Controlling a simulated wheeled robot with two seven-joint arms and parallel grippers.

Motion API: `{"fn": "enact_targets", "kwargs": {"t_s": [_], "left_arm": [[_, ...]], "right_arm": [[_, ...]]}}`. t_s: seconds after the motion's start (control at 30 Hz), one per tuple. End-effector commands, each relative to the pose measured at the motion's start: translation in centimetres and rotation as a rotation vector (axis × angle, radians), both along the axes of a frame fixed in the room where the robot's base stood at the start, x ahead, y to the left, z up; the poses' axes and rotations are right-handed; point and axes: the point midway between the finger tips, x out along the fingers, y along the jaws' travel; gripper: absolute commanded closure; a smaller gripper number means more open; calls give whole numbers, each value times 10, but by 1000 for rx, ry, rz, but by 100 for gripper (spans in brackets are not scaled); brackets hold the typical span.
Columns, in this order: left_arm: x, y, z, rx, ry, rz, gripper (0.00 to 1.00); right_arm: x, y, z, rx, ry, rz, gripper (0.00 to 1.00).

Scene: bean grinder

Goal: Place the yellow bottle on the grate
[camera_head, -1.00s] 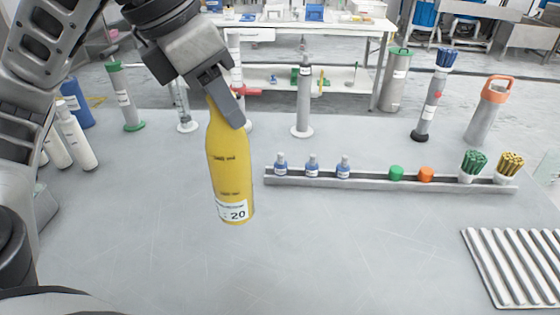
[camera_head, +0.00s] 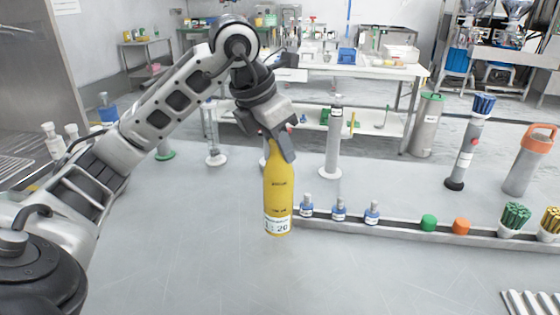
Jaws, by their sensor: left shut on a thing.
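The yellow bottle (camera_head: 278,190) hangs upright below my left gripper (camera_head: 281,142), with a white label marked 20 near its base. My left gripper is shut on the bottle's neck. The bottle looks held above the grey table, though its exact height is hard to tell. The grate (camera_head: 521,302), a white slatted rack, shows only in part at the bottom right corner, well to the right of the bottle. My right gripper is not in view.
A long rail (camera_head: 400,230) with small blue-capped bottles, green and orange caps and brush holders lies right of the bottle. Tall cylinders (camera_head: 333,140) and an orange-topped flask (camera_head: 530,160) stand behind it. The front middle of the table (camera_head: 380,280) is clear.

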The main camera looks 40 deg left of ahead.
Motion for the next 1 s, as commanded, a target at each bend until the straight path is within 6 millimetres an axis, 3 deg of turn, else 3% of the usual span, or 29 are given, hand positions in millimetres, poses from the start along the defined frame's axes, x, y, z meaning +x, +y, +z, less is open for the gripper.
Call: {"fn": "enact_targets", "kwargs": {"t_s": [0.3, 0.67, 0.7, 0.77, 1.0], "left_arm": [[6, 3, -37, 0, 0, -1, 100], [7, 3, -41, 0, -2, 0, 100], [6, 3, -43, 1, 0, 0, 66], [6, 3, -42, 1, 0, 0, 49], [6, 3, -41, 1, 0, 0, 46]], "right_arm": [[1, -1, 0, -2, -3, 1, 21], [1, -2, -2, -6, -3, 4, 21], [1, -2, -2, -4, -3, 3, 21], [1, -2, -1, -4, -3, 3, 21], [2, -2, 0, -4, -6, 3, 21]]}}
